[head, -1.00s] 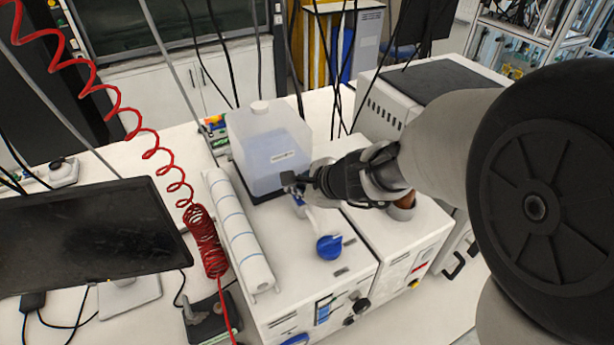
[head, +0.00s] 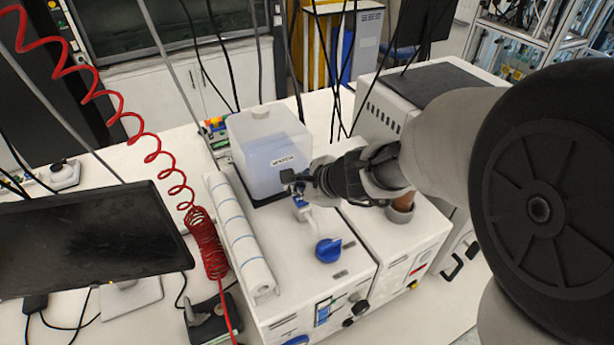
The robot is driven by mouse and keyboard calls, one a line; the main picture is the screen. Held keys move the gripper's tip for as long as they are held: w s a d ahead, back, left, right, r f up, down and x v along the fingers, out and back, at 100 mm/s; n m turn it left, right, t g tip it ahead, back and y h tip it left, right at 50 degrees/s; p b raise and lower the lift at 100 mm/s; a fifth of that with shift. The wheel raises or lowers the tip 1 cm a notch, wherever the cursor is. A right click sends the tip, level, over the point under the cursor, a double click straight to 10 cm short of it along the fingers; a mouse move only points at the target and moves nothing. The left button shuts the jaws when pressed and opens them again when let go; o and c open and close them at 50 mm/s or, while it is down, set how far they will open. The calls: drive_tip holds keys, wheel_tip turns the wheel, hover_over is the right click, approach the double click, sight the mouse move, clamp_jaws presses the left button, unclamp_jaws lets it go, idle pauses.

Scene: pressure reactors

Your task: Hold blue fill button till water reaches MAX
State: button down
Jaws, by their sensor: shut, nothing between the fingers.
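A translucent water tank (head: 262,170) stands on the white unit in the head view, with bluish water in its lower and middle part. A label is on its front; I cannot make out a MAX mark. My gripper (head: 290,177) is shut and empty, its tips at the tank's lower right front corner. A small blue and white fitting (head: 301,205) sits just below the tips; I cannot tell whether they touch it. A blue knob (head: 328,250) is on the unit's top nearer the camera. No blue fill button can be made out clearly; my gripper may hide it.
A paper roll (head: 240,235) lies left of the tank. A red coiled hose (head: 207,245) hangs beside it, and a black monitor (head: 90,240) stands at the left. A grey-topped white box (head: 440,85) is behind my arm.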

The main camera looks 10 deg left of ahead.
sight(299, 201)
drive_tip(key=shift+r, duration=0.1)
wheel_tip(299, 201, up, 5)
drive_tip(key=p, duration=0.4)
idle(0.3)
idle(0.9)
